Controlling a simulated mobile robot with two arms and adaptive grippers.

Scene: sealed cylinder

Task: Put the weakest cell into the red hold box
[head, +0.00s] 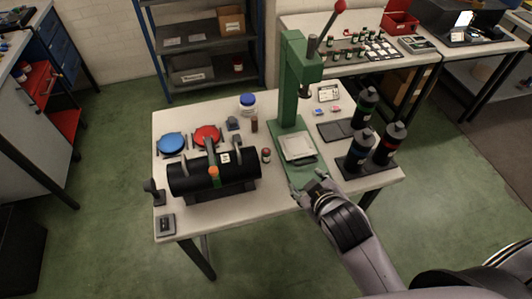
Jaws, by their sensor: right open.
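An open red box (399,22) stands on the back bench, far from both arms; it may be the hold box. Several small dark cylinders (347,55) with pale tops stand left of and below it on that bench. They may be the cells, but no readings are legible. My right gripper (308,186) is open at the front edge of the near table, just in front of the green press base. I see nothing between its fingers. My left gripper is not in view.
The near table (228,215) carries a tall green press (293,85), a black horizontal cylinder (212,177), blue (171,143) and red (207,136) discs, and dark bottles (390,143) at the right. A grey shelf (208,55) stands behind. Green floor is clear between the tables.

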